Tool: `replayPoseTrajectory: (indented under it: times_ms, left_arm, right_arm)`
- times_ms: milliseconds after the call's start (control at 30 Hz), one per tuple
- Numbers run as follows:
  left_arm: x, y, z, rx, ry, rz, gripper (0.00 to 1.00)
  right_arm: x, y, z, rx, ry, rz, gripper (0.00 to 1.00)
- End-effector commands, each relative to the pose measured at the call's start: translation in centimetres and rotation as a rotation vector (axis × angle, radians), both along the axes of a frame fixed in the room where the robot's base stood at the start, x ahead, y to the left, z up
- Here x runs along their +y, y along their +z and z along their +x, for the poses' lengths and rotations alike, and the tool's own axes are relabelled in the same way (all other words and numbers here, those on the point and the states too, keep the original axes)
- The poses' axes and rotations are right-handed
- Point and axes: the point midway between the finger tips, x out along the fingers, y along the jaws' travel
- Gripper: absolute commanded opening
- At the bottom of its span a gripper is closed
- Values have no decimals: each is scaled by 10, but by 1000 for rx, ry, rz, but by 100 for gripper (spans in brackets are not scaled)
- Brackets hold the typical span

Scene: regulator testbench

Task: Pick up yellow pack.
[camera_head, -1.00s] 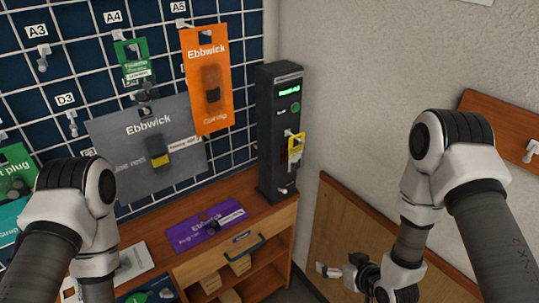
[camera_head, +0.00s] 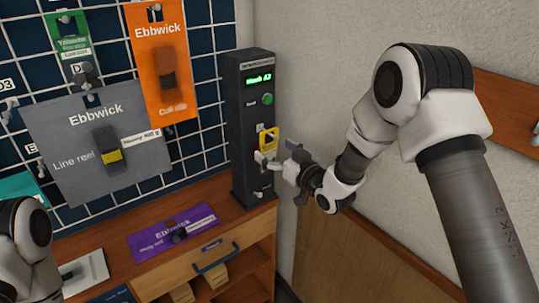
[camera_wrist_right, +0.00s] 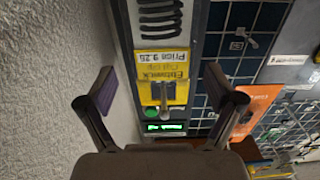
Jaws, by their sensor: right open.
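The yellow pack (camera_head: 268,138) hangs on the front of the dark upright device, below its green button. In the right wrist view the yellow pack (camera_wrist_right: 163,75) lies between my fingers, with printed text that appears upside down. A metal prong crosses its lower part. My right gripper (camera_head: 272,159) is in front of the device at the pack's lower edge. Its fingers stand wide apart in the right wrist view (camera_wrist_right: 165,92), with a gap on each side of the pack. My left arm shows at the lower left, but its gripper is out of view.
The dark device (camera_head: 243,190) with a lit green display stands at the cabinet's right end, near the grey wall. A grid board with an orange pack (camera_head: 147,95) and a grey pack (camera_head: 75,170) is to its left. A purple pack (camera_head: 150,240) lies on the wooden top.

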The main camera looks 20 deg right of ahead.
Motion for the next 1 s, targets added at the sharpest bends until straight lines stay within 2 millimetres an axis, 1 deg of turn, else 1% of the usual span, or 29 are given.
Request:
replayPoseTrajectory:
  times_ms: [33, 133, 333, 367, 400, 467, 500, 533, 633, 667, 1000]
  left_arm:
    - [0, 4, 0, 0, 0, 0, 90]
    - [0, 5, 0, 0, 1, 0, 90]
    - [0, 4, 0, 0, 0, 0, 90]
    - [0, 4, 0, 0, 0, 0, 90]
    - [0, 4, 0, 0, 1, 0, 90]
    - [0, 4, 0, 0, 0, 0, 90]
    - [0, 4, 0, 0, 0, 0, 90]
    - [0, 4, 0, 0, 0, 0, 90]
    - [0, 4, 0, 0, 0, 0, 90]
    - [0, 4, 0, 0, 0, 0, 90]
    - [0, 7, 0, 1, 0, 0, 90]
  right_arm:
    - [4, 2, 9, -1, 1, -4, 92]
    - [8, 1, 19, 0, 1, -1, 92]
    - [8, 0, 21, 2, 0, -1, 92]
    - [8, 0, 21, 2, 0, -1, 85]
    - [8, 0, 21, 2, 0, -1, 70]
    - [8, 0, 21, 1, 0, 0, 49]
    - [8, 0, 21, 2, 0, -1, 35]
    - [8, 0, 21, 2, 0, -1, 27]
    - [8, 0, 21, 1, 0, 0, 27]
    - [8, 0, 21, 1, 0, 0, 21]
    - [8, 3, 22, 1, -1, 0, 21]
